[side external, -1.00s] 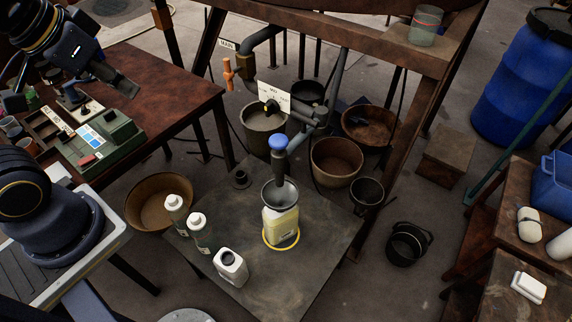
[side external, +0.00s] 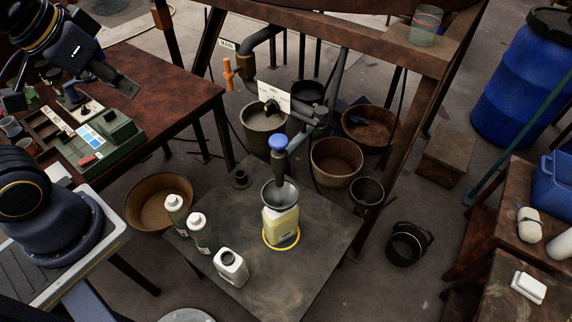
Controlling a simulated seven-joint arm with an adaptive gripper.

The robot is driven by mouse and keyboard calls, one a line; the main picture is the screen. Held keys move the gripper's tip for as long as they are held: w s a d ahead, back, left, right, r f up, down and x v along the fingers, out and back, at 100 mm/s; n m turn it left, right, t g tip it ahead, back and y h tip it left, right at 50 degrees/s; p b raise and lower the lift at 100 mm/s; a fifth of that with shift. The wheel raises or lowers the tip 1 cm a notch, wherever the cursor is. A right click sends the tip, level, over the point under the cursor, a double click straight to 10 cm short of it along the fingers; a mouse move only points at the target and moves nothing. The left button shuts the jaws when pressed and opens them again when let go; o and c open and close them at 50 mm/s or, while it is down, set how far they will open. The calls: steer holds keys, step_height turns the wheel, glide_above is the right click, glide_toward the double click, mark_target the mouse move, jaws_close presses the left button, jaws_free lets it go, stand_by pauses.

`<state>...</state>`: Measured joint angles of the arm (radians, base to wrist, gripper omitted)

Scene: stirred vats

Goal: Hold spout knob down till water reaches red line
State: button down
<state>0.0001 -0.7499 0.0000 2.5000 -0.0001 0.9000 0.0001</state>
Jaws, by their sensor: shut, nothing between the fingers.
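The blue spout knob (side external: 278,142) tops a grey spout (side external: 281,166) at the middle of the side view. Below it a grey funnel (side external: 288,193) sits in the mouth of a pale yellow bottle (side external: 281,222). The bottle stands inside a yellow ring (side external: 268,242) on a dark low table (side external: 255,285). I cannot make out a water level or a red line on the bottle. My gripper (side external: 128,90) is at the upper left, shut and empty, well apart from the knob.
An orange-handled valve (side external: 228,74) is behind. A red-lined glass jar (side external: 426,25) stands on the beam. Buckets (side external: 337,160) crowd the floor behind the table.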

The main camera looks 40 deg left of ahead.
stand_by(0.5)
steer(key=w+r+n, duration=0.4)
steer(key=r+n, duration=0.1)
steer(key=n, duration=0.3)
steer(key=n+g+h, duration=0.1)
steer(key=n+g, duration=0.5)
steer(key=n, duration=0.4)
glide_above(278, 138)
steer(key=w+a, duration=0.1)
steer(key=a, duration=0.1)
step_height(278, 138, down, 12)
steer(key=shift+r, duration=0.15)
steer(key=f, duration=0.4)
steer(key=d+f, duration=0.1)
steer(key=f, duration=0.9)
steer(key=shift+s+d, duration=0.3)
steer(key=shift+s, duration=0.1)
